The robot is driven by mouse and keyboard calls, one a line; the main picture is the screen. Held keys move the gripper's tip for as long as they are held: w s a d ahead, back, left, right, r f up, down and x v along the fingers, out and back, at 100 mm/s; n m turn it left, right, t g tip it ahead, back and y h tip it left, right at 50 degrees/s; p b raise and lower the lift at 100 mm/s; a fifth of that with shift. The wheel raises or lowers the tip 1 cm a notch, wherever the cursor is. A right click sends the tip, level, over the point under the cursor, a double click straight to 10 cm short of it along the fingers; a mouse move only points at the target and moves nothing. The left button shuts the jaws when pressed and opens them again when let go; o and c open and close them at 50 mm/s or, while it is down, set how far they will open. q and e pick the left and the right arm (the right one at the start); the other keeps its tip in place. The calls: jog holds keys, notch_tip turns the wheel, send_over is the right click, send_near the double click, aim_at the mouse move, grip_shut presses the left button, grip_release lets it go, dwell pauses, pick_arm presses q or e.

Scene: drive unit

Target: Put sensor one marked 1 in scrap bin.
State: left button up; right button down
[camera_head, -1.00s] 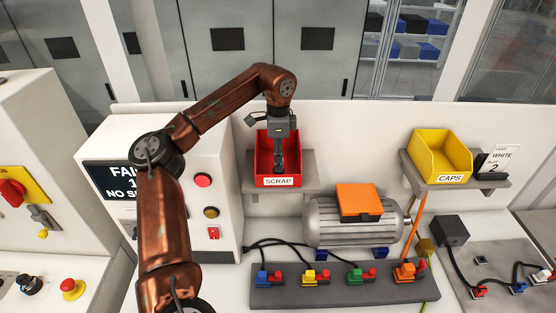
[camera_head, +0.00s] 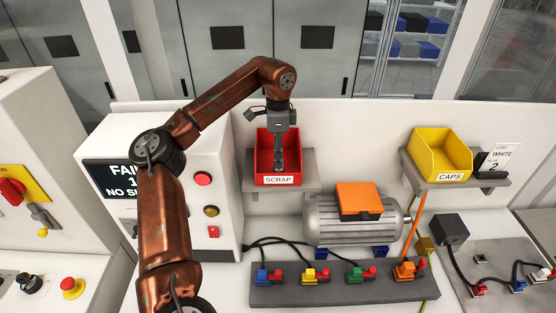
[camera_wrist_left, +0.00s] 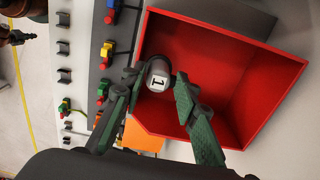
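The red scrap bin (camera_head: 263,150) sits on a grey shelf at the back, labelled SCRAP. My left gripper (camera_head: 279,167) points down into or just above its opening. The left wrist view shows the red bin (camera_wrist_left: 240,75) behind the fingers. There, a small grey cylinder, sensor one (camera_wrist_left: 157,80), with a white face marked 1, sits between the tips of my left gripper (camera_wrist_left: 160,82), which look closed on it. A dark and copper part at the left wrist view's top left corner looks like my right arm; its finger state is unclear.
A yellow CAPS bin (camera_head: 440,155) stands on another shelf at the right. A motor (camera_head: 345,220) with an orange box and a grey rail (camera_head: 340,290) of coloured connectors lie below. The tester cabinet (camera_head: 212,140) with FAIL screen stands left of the bin.

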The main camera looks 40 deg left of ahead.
pick_arm(q)
notch_tip(320, 180, up, 4)
notch_tip(320, 180, up, 6)
jog(key=p, duration=0.2)
jog(key=shift+r, duration=0.25)
